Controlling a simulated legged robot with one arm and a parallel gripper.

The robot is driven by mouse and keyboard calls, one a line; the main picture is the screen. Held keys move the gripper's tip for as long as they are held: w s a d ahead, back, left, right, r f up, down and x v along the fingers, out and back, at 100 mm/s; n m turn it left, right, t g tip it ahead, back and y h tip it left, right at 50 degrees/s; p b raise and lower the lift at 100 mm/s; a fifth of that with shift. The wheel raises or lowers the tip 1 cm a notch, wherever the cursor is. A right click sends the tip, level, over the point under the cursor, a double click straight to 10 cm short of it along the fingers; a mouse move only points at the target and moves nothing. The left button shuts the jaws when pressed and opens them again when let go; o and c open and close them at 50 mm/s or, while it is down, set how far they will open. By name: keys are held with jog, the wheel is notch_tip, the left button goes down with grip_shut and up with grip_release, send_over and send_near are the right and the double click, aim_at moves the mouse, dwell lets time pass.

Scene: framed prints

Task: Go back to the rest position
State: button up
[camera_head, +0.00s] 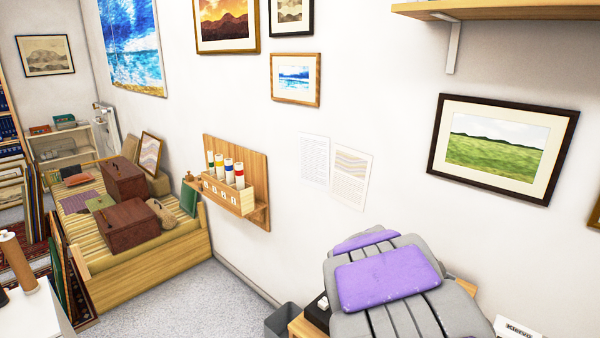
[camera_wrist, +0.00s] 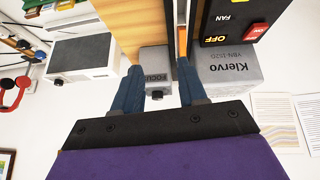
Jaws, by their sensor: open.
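My gripper (camera_wrist: 160,68) shows in the wrist view with two blue fingers on a black plate and a purple body. The fingers are apart, and I see nothing held between them. A grey part labelled FOCUS (camera_wrist: 157,86) shows in the gap behind the fingers; I cannot tell how far away it is. In the head view, my purple and grey arm fills the lower right, and the fingers do not show there.
A wooden board (camera_wrist: 136,30), a black panel with a red switch (camera_wrist: 254,33) and a grey Klervo box (camera_wrist: 228,70) are close around the fingers. A wall rack with tubes (camera_head: 230,200) and a framed landscape (camera_head: 502,148) hang nearby.

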jog(key=s+a+r+n+g+y, duration=0.1)
jog(key=s+n+g+y, duration=0.1)
jog(key=s, duration=1.4)
jog(key=shift+s+a+n+g, duration=0.3)
jog(key=shift+n+g, duration=0.2)
jog(key=s+a+n+g+y, duration=0.1)
jog(key=s+a+n, duration=0.1)
jog(key=s, duration=0.4)
jog(key=s+a+n+g+y, duration=0.1)
jog(key=s+a, duration=0.1)
jog(key=s, duration=0.4)
jog(key=s+a+n+g+y, duration=0.1)
jog(key=s+a+n, duration=0.1)
jog(key=s, duration=0.4)
jog(key=shift+a+f+n, duration=0.25)
jog(key=shift+f+n, duration=0.05)
jog(key=shift+f, duration=0.05)
